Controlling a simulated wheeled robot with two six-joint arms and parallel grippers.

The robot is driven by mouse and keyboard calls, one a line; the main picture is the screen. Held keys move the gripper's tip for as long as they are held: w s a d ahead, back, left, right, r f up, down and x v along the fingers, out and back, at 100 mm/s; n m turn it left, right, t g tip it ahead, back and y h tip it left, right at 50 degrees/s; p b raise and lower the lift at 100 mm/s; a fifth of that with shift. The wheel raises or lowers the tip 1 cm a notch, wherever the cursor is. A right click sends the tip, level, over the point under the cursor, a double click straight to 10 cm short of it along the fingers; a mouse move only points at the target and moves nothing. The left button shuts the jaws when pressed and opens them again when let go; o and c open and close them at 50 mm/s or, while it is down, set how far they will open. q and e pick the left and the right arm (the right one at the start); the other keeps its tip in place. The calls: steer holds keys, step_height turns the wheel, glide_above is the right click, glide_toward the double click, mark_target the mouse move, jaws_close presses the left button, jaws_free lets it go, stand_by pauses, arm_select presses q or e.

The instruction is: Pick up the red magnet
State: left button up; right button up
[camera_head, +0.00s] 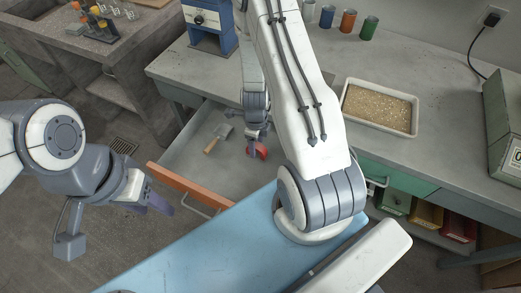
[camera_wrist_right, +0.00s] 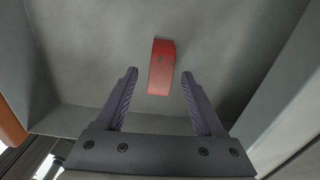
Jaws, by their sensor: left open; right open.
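The red magnet (camera_head: 261,151) lies on the floor of an open drawer (camera_head: 190,165), partly hidden behind my right arm in the head view. In the right wrist view the magnet (camera_wrist_right: 161,67) lies just beyond the fingertips, roughly midway between them and apart from both. My right gripper (camera_wrist_right: 157,74) is open and empty, pointing down into the drawer; in the head view it (camera_head: 257,143) shows next to the magnet.
A small scoop or brush (camera_head: 217,139) lies in the drawer left of the magnet. The drawer's orange front (camera_head: 180,187) and grey walls bound the space. On the bench stand a tray of granules (camera_head: 378,106), several coloured cups (camera_head: 348,21) and a blue machine (camera_head: 209,22).

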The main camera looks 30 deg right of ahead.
step_height(320, 180, down, 4)
steer(key=b, duration=0.3)
steer(key=shift+w, duration=0.15)
jaws_close()
steer(key=shift+r, duration=0.1)
stand_by(1.0)
